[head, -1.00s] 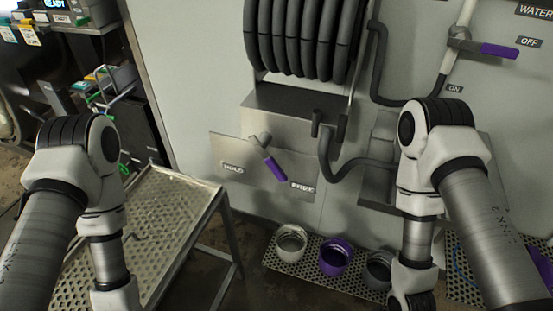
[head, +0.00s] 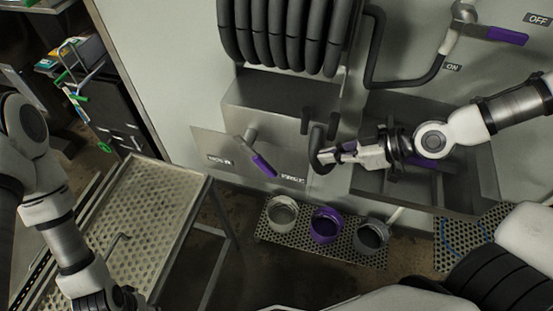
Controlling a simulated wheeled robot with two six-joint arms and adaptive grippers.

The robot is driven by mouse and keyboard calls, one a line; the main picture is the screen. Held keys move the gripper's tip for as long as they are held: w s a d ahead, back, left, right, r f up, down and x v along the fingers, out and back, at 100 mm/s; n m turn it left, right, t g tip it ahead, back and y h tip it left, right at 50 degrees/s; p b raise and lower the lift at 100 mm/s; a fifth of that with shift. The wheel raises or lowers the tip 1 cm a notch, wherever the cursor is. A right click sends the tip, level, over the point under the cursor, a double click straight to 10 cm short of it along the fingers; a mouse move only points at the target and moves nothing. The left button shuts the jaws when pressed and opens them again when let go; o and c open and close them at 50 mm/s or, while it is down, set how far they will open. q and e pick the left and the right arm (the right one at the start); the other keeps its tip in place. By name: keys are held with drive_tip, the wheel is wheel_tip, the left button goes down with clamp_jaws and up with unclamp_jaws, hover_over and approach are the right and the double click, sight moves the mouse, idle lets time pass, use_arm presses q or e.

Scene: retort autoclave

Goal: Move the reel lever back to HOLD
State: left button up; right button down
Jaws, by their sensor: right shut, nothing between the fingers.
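The reel lever (head: 262,163) has a purple grip and a grey pivot on a metal plate (head: 212,143) below the hose reel. It slants down and right, its grip end nearer the FREE label (head: 292,178) than the HOLD label (head: 219,161). My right gripper (head: 324,156) is shut and empty, in front of the hose end, to the right of the lever and apart from it. My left gripper (head: 128,299) is partly in view at the bottom edge, left of the lever; its fingers cannot be made out.
A black hose reel (head: 285,35) hangs above a metal box. Grey, purple and dark cups stand on a perforated shelf (head: 345,254) below. A perforated table (head: 150,215) stands at left. A purple water valve handle (head: 507,36) is at upper right.

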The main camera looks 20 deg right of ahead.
drive_tip(key=b, duration=0.2)
approach(269, 165)
drive_tip(key=p+x, duration=0.1)
drive_tip(key=x, duration=0.5)
drive_tip(key=shift+a, duration=0.1)
drive_tip(key=shift+w+a+f+p, duration=0.3)
drive_tip(key=shift+w+a+f, duration=0.05)
drive_tip(key=shift+f, duration=0.05)
drive_tip(key=shift+d, duration=0.1)
